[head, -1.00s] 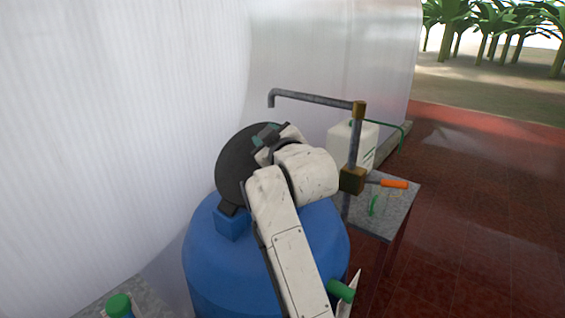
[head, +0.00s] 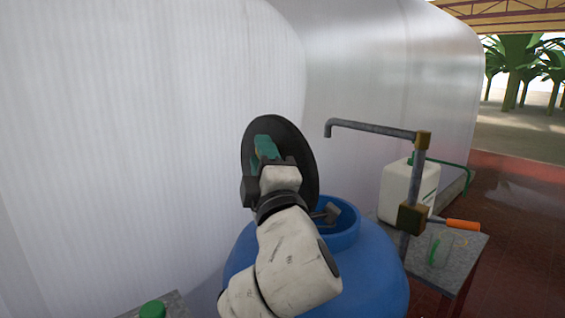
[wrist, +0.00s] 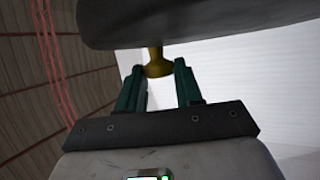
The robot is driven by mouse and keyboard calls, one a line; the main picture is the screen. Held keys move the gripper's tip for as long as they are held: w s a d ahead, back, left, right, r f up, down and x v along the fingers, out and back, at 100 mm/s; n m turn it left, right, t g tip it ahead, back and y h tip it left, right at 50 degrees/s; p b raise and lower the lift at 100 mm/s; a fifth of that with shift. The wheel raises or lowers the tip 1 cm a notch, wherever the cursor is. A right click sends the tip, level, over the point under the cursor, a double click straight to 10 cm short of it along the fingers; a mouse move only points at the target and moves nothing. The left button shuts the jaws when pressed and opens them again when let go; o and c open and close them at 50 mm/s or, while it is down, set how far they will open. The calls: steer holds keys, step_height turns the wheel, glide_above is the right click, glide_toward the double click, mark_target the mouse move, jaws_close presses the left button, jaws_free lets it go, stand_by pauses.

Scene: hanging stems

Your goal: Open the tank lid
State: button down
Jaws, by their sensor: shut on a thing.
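The blue tank (head: 378,270) stands in the lower middle of the head view. Its round black lid (head: 298,140) is raised and stands steeply tilted beside the mouth. Part of the open mouth (head: 348,232) shows to the right of my arm. My gripper (head: 264,146) is at the face of the lid. In the wrist view my gripper's green fingers (wrist: 158,80) are closed around a brass knob (wrist: 157,64) under the dark lid (wrist: 200,22).
A grey standpipe with a spout (head: 372,128) rises right of the tank. A translucent wall (head: 130,130) is close behind the lid.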

steer(key=shift+s+a+f+n+y+b, duration=0.4)
steer(key=shift+s+a+n+y, duration=0.15)
steer(key=shift+a+n, duration=0.25)
steer(key=shift+s+a+f+n+y+b, duration=0.4)
steer(key=shift+s+a+n+y, duration=0.25)
steer(key=shift+n, duration=0.25)
steer(key=shift+w, duration=0.15)
steer(key=c, duration=0.8)
jaws_free()
steer(key=b+v, duration=0.1)
steer(key=v, duration=0.9)
steer(key=shift+s+f, duration=0.3)
steer(key=shift+s, duration=0.1)
